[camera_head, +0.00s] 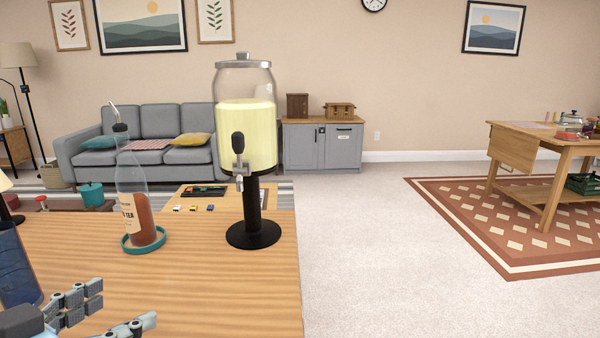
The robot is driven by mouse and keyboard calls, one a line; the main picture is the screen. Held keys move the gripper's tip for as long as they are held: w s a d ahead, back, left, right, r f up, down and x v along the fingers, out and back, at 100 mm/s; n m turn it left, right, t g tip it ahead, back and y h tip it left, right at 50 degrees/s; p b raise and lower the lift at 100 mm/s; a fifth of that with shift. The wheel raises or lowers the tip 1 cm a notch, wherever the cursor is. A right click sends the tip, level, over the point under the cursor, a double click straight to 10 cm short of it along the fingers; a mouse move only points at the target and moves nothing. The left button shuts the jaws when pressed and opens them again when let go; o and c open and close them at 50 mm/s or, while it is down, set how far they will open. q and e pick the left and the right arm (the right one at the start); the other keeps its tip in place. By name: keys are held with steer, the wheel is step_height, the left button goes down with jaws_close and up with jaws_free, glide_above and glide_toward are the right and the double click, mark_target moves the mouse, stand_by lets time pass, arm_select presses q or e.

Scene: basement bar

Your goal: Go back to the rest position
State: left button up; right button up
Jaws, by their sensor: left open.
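My left gripper (117,310) is low at the left of the head view, over the near part of the wooden bar top (210,290). Its fingers are spread apart and nothing shows between them. A clear bottle with a label and reddish-brown tea (143,222) stands upright on a teal ring coaster (131,249), beyond the gripper and apart from it. A glass drink dispenser (246,130) with pale yellow liquid and a black stand is farther back, at the right end of the bar top. My right gripper is not in the picture.
A dark blue object (15,268) stands at the left edge, close to my left gripper. Behind the bar are a low table (225,190), a grey sofa (195,120) and a grey cabinet (335,148). A wooden table (550,143) stands on a patterned rug (470,215). The carpet between is clear.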

arm_select(q)
steer(key=s+a+f+n+g+y, duration=0.25)
steer(key=s+f+g, duration=0.2)
steer(key=s, duration=0.45)
steer(key=s+a+f+n+g+y, duration=0.1)
steer(key=s+f+g+y, duration=0.4)
steer(key=s, duration=0.4)
step_height(320, 180, down, 22)
steer(key=s+a+g+h, duration=0.2)
steer(key=s+a+f+g, duration=0.1)
steer(key=s+f, duration=1.6)
steer(key=s, duration=0.2)
steer(key=shift+f, duration=0.25)
steer(key=shift+a+g, duration=0.1)
steer(key=shift+g, duration=0.15)
